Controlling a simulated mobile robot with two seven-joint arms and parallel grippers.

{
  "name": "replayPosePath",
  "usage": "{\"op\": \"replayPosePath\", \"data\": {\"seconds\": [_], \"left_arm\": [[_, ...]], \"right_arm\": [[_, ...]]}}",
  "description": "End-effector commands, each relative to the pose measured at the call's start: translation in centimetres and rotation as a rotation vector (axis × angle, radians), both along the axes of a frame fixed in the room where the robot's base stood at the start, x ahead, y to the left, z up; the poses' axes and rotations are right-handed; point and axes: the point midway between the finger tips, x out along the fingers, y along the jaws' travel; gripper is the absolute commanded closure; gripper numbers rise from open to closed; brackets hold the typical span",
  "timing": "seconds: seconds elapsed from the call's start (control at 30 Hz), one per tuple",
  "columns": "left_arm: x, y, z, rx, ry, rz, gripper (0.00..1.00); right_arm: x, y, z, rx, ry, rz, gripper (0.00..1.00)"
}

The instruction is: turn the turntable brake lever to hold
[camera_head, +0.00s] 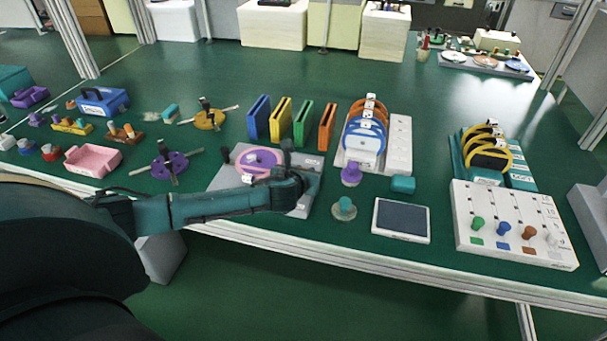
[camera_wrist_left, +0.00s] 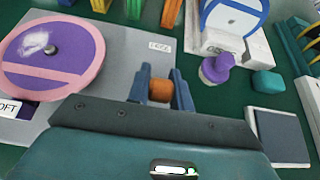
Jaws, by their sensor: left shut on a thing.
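The turntable (camera_head: 258,160) is a purple disc with a pink rim on a grey base plate (camera_head: 225,180). It also shows at the left of the left wrist view (camera_wrist_left: 50,50). My left gripper (camera_wrist_left: 160,88) is shut on an orange-brown knob (camera_wrist_left: 160,90), apparently the brake lever's, near the base plate's right side. The rest of the lever is hidden, so its angle cannot be told. In the head view my left gripper (camera_head: 298,178) reaches over the plate's right part and hides the knob. My right gripper is not in view.
Right of the plate are a purple knobbed piece (camera_head: 351,174), a teal block (camera_head: 403,184), a round-based green knob (camera_head: 344,209) and a dark-screened tablet (camera_head: 401,219). Coloured upright slabs (camera_head: 281,119) stand behind. Small parts and a pink tray (camera_head: 93,158) lie left.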

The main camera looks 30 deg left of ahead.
Motion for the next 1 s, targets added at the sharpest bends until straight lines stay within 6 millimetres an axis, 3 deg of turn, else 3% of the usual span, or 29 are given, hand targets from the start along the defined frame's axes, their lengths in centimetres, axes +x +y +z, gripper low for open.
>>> {"op": "replayPosePath", "data": {"seconds": [0.4,0.93,0.97,1.0], "left_arm": [[-0.69,-0.18,-0.40,0.042,-0.179,0.002,1.00],[-0.75,-0.18,-0.25,0.050,-0.201,0.002,1.00],[-0.75,-0.18,-0.25,0.050,-0.201,0.002,0.77],[-0.75,-0.18,-0.25,0.050,-0.201,0.002,0.74]], "right_arm": [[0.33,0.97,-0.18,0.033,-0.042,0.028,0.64],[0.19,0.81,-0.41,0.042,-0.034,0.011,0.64],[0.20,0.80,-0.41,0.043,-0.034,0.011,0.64],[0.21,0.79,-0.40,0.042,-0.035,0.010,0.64]]}}
